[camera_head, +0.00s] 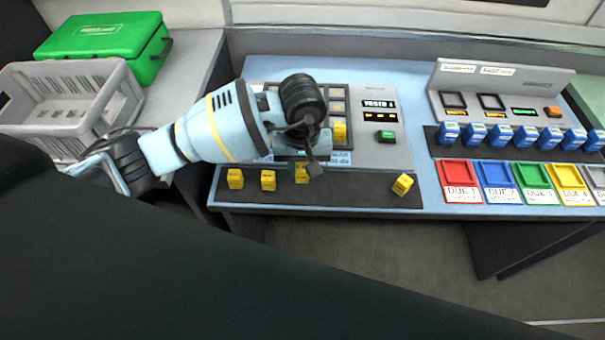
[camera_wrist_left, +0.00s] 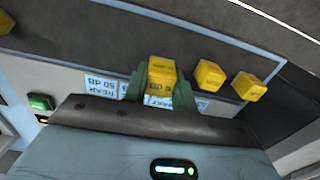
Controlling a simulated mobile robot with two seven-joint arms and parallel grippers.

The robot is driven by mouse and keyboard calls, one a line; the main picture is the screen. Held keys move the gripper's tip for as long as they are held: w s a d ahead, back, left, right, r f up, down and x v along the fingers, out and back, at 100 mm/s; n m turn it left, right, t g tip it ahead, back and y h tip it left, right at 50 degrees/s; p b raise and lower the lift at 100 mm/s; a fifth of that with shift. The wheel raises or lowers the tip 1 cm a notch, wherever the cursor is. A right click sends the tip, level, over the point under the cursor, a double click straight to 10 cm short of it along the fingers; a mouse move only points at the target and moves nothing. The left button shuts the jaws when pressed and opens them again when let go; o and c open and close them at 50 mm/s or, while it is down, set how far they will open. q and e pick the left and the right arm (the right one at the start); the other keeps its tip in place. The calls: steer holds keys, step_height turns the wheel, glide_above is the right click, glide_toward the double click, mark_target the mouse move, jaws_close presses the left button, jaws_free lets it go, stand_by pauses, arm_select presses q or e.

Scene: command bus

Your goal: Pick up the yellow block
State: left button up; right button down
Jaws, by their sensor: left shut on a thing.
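My left gripper (camera_head: 306,163) is over the front of the console and shut on a yellow block (camera_head: 301,174). In the left wrist view this block (camera_wrist_left: 162,76) sits between the two green fingers, with printed text on its side. Whether it still touches the dark front strip (camera_head: 340,188) cannot be told. Two more yellow blocks (camera_head: 235,178) (camera_head: 268,180) stand on the strip to the left, and another yellow block (camera_head: 403,184) sits turned to the right. One yellow block (camera_head: 340,132) is on the dark button grid behind. My right gripper is not in view.
A green button (camera_head: 386,136) and small displays are right of the grid. A grey crate (camera_head: 60,98) and green case (camera_head: 102,40) are at left. The strip's middle right is clear.

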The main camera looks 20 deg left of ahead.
arm_select(q)
steer(key=s+a+r, duration=0.1)
steer(key=s+a, duration=0.3)
steer(key=s, duration=1.1)
steer(key=shift+s+r+b, duration=0.15)
steer(key=shift+s+b, duration=0.15)
steer(key=shift+b, duration=0.05)
steer(key=shift+w, duration=0.1)
